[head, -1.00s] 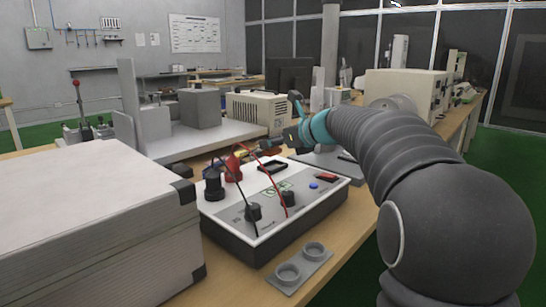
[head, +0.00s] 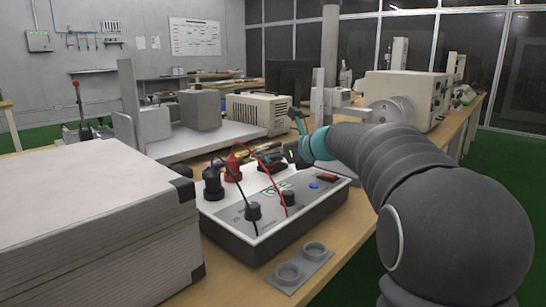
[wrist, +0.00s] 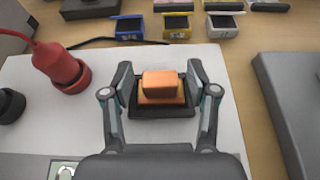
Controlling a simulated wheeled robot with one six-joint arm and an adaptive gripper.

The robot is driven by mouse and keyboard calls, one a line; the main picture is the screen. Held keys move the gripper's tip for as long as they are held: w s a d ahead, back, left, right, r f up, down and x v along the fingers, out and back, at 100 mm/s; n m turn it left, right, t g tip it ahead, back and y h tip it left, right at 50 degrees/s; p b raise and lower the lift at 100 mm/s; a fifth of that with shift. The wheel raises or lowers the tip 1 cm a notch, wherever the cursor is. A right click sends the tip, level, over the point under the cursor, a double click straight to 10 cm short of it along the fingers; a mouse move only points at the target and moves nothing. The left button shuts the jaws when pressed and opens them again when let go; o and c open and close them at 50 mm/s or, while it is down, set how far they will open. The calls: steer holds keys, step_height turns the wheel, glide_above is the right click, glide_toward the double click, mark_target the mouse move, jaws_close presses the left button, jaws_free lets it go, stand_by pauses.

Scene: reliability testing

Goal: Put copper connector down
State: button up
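The copper connector (wrist: 163,83) is an orange block in the wrist view. It sits in or just over a black square holder (wrist: 137,112) on the white-topped test box (wrist: 100,126). My gripper (wrist: 160,70) has one finger on each side of the connector and holder. Gaps show between the fingers and the block, so it looks open. In the head view my gripper (head: 284,155) is low over the back of the test box (head: 325,207). The connector is hard to make out there, behind the gripper and wires.
A red plug (wrist: 62,70) stands left of my gripper, and red and black wires loop nearby. Small coloured bins (wrist: 177,27) lie beyond the box. A grey block (wrist: 290,105) is at right. A large grey case (head: 90,215) stands left of the box.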

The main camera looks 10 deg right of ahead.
steer(key=shift+r, duration=0.25)
steer(key=v, duration=1.2)
steer(key=shift+f, duration=0.2)
steer(key=shift+s, duration=0.1)
